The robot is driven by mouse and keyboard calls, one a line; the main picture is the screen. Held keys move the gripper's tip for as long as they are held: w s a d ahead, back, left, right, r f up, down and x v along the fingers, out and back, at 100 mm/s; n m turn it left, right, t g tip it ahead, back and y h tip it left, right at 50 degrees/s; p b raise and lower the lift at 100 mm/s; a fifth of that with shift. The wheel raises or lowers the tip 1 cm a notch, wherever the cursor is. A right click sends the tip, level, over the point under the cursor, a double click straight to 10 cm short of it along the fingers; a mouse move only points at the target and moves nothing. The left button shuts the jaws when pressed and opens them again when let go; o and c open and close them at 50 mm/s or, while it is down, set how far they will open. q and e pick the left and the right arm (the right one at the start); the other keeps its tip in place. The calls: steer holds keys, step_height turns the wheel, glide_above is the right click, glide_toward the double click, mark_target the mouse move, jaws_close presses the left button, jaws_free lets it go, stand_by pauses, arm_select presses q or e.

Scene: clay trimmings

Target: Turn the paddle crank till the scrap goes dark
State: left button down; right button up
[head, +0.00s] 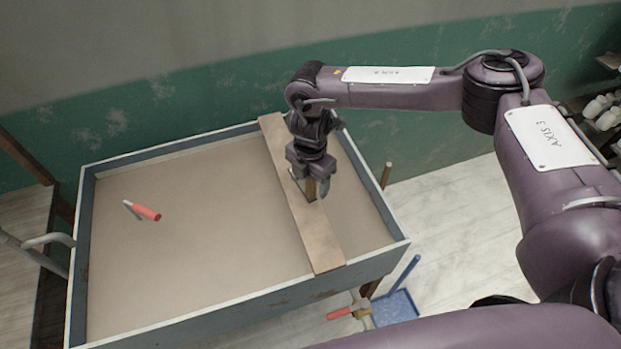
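A wide, shallow trough (240,303) with grey-blue walls holds an even, pale brown mass, the scrap (200,220). A wooden plank (320,245) lies across the trough, right of its middle. My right gripper (311,188) points down over the plank. Its fingers are on both sides of a short upright wooden piece, which looks like the grip of the paddle crank (311,190). The gripper hides most of the crank, and no paddle shows. My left gripper is not in view.
A red-handled tool (144,212) with a grey metal part lies on the scrap at left. A red-handled valve (345,312) sticks out below the trough's front right. A blue dustpan (396,307) stands on the pale floor. Shelves with white items (602,112) are at far right.

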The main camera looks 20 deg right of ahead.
steer(key=c, duration=0.9)
steer(key=d, duration=0.1)
steer(key=w+d, duration=0.1)
steer(key=d, duration=0.1)
steer(key=shift+w+d, duration=0.35)
steer(key=shift+c, duration=0.2)
steer(key=w+d+b, duration=0.2)
steer(key=shift+w+d, duration=0.4)
